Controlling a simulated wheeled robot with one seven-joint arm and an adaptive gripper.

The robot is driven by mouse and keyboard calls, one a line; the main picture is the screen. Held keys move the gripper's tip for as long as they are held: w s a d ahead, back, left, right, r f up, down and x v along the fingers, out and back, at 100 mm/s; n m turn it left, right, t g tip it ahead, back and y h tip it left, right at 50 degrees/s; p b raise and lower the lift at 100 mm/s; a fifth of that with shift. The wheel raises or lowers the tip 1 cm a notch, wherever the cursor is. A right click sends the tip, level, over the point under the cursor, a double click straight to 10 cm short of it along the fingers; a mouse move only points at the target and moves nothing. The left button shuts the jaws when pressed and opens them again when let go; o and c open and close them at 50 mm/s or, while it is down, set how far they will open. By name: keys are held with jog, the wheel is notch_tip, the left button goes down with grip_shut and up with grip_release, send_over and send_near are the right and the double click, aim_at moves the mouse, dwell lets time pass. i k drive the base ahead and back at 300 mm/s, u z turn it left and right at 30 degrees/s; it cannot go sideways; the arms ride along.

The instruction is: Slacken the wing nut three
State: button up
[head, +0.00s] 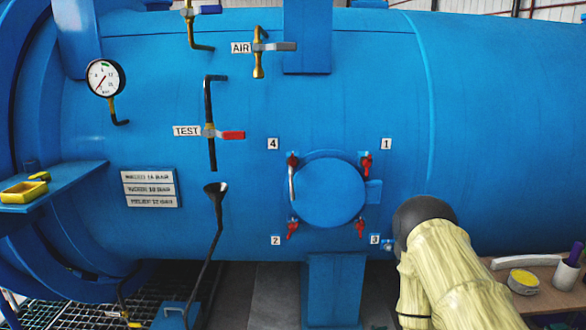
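Wing nut three (360,228) is a small red nut at the lower right rim of the round blue hatch (328,192). The plate marked 3 (375,239) is just below and right of it. Similar red wing nuts sit by the plates marked 4 (273,144), 1 (386,144) and 2 (276,240). My arm, in a pale yellow cover with a dark rounded part, rises at the lower right, to the right of nut three. My gripper cannot be made out, and nothing shows it touching the nut.
A funnel pipe (216,190) and the red-handled TEST valve (225,134) stand left of the hatch. A blue support leg (333,290) is below it. A bench (550,290) at the lower right holds a yellow-topped tin (523,281) and a purple object (570,266).

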aim_at(360, 225)
jog(key=u, duration=3)
jog(key=k, duration=0.8)
jog(key=z, duration=2.45)
